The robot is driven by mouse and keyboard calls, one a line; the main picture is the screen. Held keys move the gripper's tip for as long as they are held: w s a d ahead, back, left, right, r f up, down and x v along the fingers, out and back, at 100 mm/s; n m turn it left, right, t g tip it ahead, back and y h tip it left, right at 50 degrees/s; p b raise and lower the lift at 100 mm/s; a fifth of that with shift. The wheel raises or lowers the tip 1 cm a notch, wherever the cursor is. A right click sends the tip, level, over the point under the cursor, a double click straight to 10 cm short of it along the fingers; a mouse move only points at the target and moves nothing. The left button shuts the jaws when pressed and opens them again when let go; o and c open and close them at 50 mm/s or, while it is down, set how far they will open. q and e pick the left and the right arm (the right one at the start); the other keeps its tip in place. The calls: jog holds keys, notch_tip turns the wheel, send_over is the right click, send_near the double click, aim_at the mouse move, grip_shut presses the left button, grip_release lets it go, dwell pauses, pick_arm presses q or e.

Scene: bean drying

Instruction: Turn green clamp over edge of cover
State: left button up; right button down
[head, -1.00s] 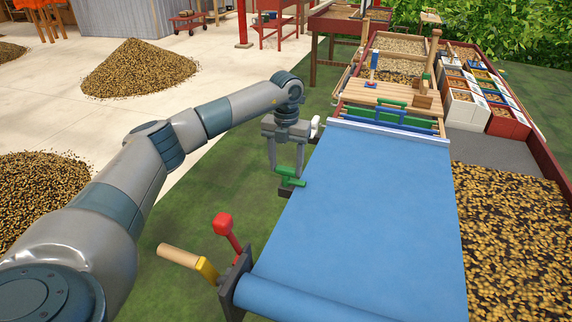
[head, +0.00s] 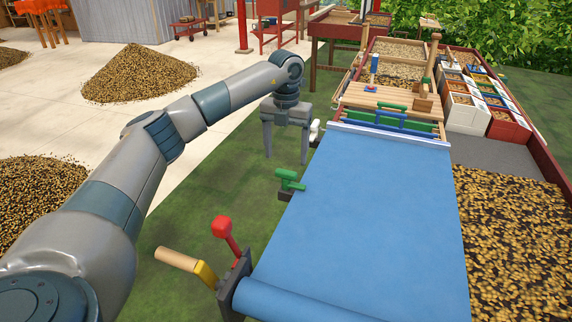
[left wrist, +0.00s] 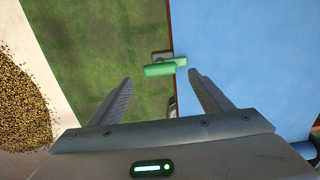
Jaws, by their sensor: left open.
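The green clamp (head: 289,180) sits at the left edge of the blue cover (head: 370,215), with its green bar reaching over the edge. It also shows in the left wrist view (left wrist: 165,68), beyond the fingertips, with the bar lying across the cover's edge. My left gripper (head: 286,160) is open and empty, apart from the clamp and a little behind it in the head view. In the left wrist view its two fingers (left wrist: 160,80) are spread wide with nothing between them. My right gripper does not show.
A red-knobbed lever (head: 223,227) and a wooden crank handle (head: 178,257) stand at the cover's near left corner. A wooden rack with green and blue handles (head: 390,118) lies beyond the cover. Beans lie to its right.

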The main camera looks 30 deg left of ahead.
aim_at(285, 171)
pick_arm(q)
notch_tip(285, 171, up, 12)
jog(key=b, duration=0.1)
jog(key=shift+f, duration=0.15)
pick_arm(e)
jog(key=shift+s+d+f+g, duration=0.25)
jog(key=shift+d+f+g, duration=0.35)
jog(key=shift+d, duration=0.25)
pick_arm(q)
jog(key=shift+s+f, duration=0.1)
